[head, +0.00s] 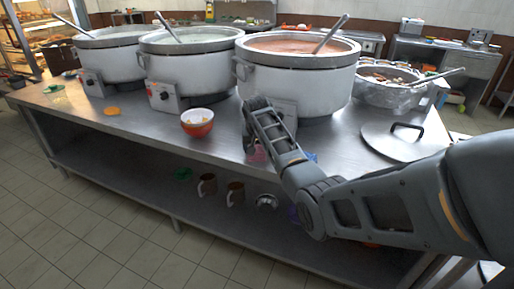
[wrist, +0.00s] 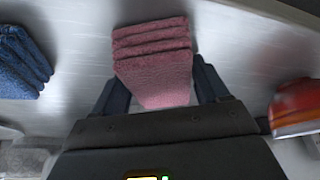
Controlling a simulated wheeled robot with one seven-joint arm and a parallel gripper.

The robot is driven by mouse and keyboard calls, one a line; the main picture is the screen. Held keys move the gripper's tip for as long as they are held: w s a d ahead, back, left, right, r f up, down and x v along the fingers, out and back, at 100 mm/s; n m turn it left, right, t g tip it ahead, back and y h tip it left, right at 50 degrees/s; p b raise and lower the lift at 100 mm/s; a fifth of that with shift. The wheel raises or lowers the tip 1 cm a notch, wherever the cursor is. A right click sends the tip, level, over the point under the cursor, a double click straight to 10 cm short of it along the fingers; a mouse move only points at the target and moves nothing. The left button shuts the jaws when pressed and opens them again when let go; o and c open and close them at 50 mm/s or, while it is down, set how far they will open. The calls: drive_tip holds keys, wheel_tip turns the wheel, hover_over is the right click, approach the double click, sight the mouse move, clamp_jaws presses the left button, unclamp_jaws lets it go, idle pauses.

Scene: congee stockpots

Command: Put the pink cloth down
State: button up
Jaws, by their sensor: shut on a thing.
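The pink cloth (wrist: 152,50) is a folded, layered stack between the two dark fingers of my gripper (wrist: 156,76) in the wrist view. My gripper is shut on it. The metal counter shows around the cloth; I cannot tell whether the cloth touches it or hangs just above it. In the head view only a small bit of the pink cloth (head: 258,154) shows beside my arm, near the counter's front edge. My fingertips are mostly hidden there.
A folded blue cloth (wrist: 20,65) lies left in the wrist view. A red-orange bowl (head: 197,123) stands left of my arm. A large white stockpot (head: 297,80) stands behind my gripper. A lid (head: 405,142) lies to the right. Bare counter (head: 150,125) shows left of the bowl.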

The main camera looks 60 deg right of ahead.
drive_tip(key=o, duration=0.7)
drive_tip(key=shift+f, duration=0.1)
drive_tip(key=o, duration=0.3)
drive_tip(key=shift+s+f, duration=0.1)
drive_tip(key=shift+s, duration=0.05)
drive_tip(key=shift+r, duration=0.45)
drive_tip(key=v, duration=1.1)
drive_tip(key=shift+a+r, duration=0.2)
drive_tip(key=shift+r, duration=0.15)
